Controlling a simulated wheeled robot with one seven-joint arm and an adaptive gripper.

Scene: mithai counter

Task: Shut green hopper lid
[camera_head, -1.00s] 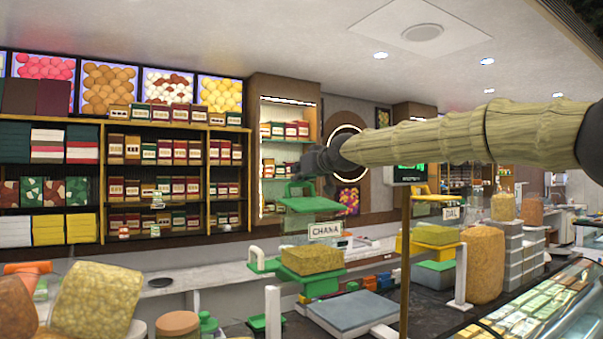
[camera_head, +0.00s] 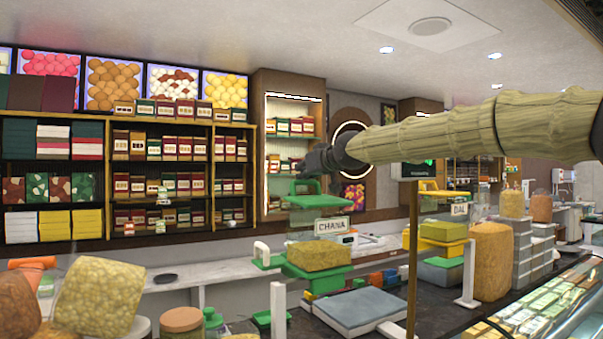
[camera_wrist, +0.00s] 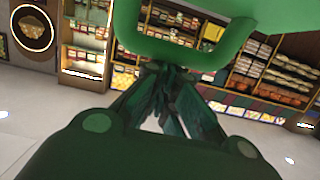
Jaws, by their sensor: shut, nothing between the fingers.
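The green hopper lid (camera_head: 325,202), with a raised loop handle (camera_head: 304,186), is above the clear hopper marked CHANA (camera_head: 332,227). Whether it meets the rim or stands a little tilted is too small to tell. Tan grain (camera_head: 318,257) shows lower in the hopper. My gripper (camera_head: 306,171), dark and shut, is just above and beside the handle; contact cannot be made out. In the wrist view my shut fingers (camera_wrist: 165,85) point in front of a large green loop (camera_wrist: 215,50), very close at the top.
A second hopper marked DAL (camera_head: 459,210), with a yellow lid, stands to the right. A grey scale (camera_head: 355,310) is in front of the green hopper. A clear container of grain (camera_head: 490,260) and stacked boxes stand at the right. A thin post (camera_head: 413,260) rises near the middle.

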